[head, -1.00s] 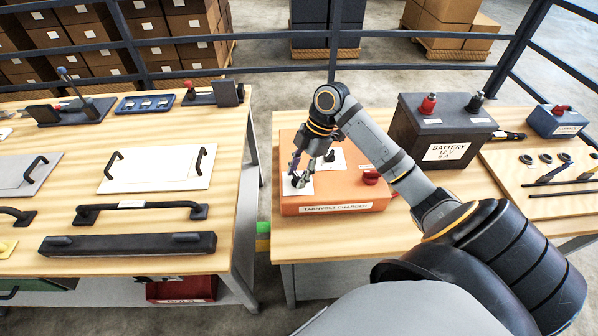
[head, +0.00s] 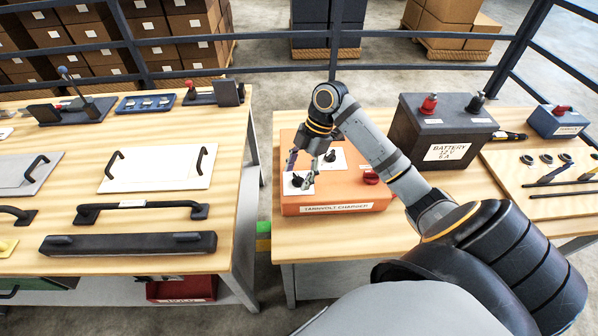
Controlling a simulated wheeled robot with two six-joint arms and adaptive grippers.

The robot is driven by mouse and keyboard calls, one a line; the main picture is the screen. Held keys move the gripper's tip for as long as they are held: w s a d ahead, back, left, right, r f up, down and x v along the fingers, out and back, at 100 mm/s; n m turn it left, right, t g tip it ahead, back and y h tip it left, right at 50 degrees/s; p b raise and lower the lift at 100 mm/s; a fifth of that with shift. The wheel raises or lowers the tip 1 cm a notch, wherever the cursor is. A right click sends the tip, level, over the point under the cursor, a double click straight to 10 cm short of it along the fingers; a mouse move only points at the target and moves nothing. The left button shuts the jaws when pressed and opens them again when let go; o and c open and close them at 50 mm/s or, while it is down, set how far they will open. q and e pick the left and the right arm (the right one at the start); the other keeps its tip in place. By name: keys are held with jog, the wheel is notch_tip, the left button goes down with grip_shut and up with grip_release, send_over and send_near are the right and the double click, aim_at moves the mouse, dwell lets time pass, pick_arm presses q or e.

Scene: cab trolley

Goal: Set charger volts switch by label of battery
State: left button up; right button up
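An orange charger (head: 340,208) with the label "TARNVOLT CHARGER" sits on the right-hand table. On its top are two white plates with black knobs: the left knob (head: 297,181) and the farther knob (head: 330,156). A red knob (head: 371,177) is at its right. The dark battery (head: 415,130) behind it carries a label (head: 446,152) reading "BATTERY 12 V 6 A". My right gripper (head: 300,177) points down over the left knob with its fingers apart; contact cannot be told. The plate markings are too small to read. My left gripper is not in view.
A blue box (head: 557,122) with a red knob and a board (head: 545,185) with tools lie at the right. The left table (head: 230,150) holds handles, panels and switch units. A gap separates the tables, and a dark railing (head: 280,68) runs behind.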

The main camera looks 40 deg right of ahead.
jog(key=v, duration=1.2)
jog(key=shift+s+d, duration=0.1)
